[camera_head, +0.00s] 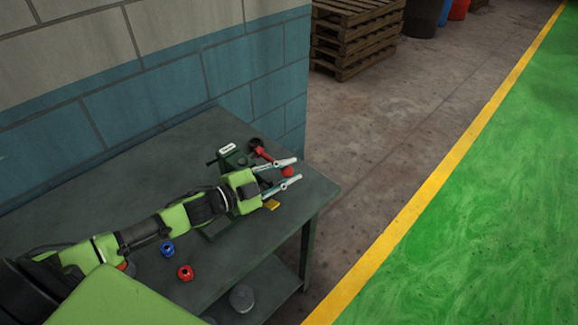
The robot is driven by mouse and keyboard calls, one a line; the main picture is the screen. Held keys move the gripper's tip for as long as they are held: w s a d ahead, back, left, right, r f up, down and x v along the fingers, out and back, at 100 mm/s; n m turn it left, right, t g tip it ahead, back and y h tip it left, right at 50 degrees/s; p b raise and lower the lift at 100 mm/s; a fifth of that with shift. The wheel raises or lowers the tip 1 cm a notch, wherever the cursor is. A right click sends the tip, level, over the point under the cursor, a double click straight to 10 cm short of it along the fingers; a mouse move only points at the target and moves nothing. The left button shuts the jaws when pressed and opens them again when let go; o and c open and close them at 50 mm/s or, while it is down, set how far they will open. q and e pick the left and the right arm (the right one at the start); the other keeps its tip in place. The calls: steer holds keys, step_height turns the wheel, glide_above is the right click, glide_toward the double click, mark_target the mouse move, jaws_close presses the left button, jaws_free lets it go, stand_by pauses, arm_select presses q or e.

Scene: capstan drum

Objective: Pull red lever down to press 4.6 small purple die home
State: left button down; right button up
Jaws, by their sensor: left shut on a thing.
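A green press (234,158) with a white label stands on the dark table near the blue wall. Its red lever (264,153) runs from a dark pivot toward the right and ends in a round red knob (288,172). My left gripper (293,171) reaches in from the left, its two pale fingers on either side of the knob, shut on the lever. My gripper and wrist hide much of the press. I cannot make out a purple die. My right gripper is not in view.
A blue die (167,249) and a red die (186,272) lie on the table (240,255) in front of my left arm. A small yellow piece (271,204) shows beneath the gripper. A round grey object (242,298) is on the lower shelf. Pallets (350,40) stand behind.

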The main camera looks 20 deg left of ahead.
arm_select(q)
steer(key=shift+f+m, duration=0.3)
steer(key=shift+f, duration=0.5)
steer(key=shift+a+f+m+y+b, duration=0.1)
steer(key=shift+f+m+y+b, duration=0.2)
steer(key=shift+f+m+b, duration=0.35)
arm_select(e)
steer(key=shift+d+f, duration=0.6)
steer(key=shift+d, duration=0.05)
